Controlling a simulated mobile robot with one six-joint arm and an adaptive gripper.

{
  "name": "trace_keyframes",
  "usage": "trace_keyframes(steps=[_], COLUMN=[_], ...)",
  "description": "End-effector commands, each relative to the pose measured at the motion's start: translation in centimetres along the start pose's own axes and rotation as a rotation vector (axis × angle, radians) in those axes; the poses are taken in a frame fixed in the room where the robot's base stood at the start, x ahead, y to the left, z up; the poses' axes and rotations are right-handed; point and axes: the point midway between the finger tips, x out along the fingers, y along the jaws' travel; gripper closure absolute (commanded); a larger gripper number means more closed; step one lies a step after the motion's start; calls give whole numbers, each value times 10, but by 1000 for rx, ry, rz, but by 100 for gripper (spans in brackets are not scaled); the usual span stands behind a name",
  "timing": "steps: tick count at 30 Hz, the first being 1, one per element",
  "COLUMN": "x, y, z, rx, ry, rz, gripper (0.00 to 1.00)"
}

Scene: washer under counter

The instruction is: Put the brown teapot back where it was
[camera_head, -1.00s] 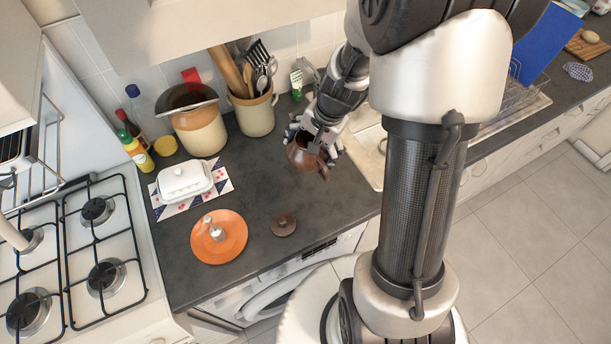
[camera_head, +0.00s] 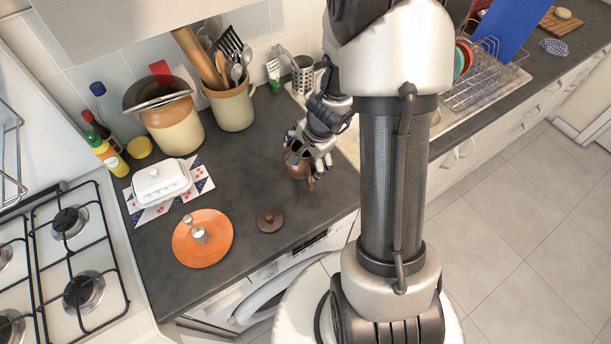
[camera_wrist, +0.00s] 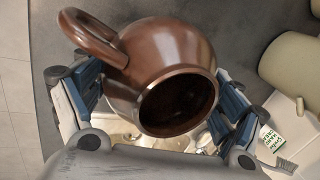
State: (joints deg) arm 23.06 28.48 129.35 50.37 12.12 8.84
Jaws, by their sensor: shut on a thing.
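The brown teapot (camera_head: 298,168) is in my gripper (camera_head: 309,160), over the right part of the dark counter. In the wrist view the teapot (camera_wrist: 170,52) is glossy, with its looped handle at the upper left and its round open mouth facing the camera. My gripper (camera_wrist: 155,95) is shut on it, with blue-padded fingers on both sides of the body. The spout is not clear. Whether the base touches the counter, I cannot tell. A small brown lid (camera_head: 270,220) lies apart on the counter, nearer the front edge.
An orange plate (camera_head: 190,252) with small shakers lies left of the lid. A white butter dish (camera_head: 162,182), a large crock (camera_head: 175,128) and a utensil pot (camera_head: 232,108) stand behind. The sink and dish rack (camera_head: 490,75) are right. Bare counter lies around the lid.

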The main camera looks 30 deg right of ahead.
Motion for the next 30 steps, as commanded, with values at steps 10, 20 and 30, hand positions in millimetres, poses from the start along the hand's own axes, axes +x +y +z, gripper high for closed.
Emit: trace_keyframes(steps=[10, 20, 30], x=[34, 54, 57], y=[10, 16, 17], z=[0, -1, 0], rx=[-1, -1, -2], ry=[0, 1, 0], rz=[-1, -2, -1], gripper=[58, 58, 12])
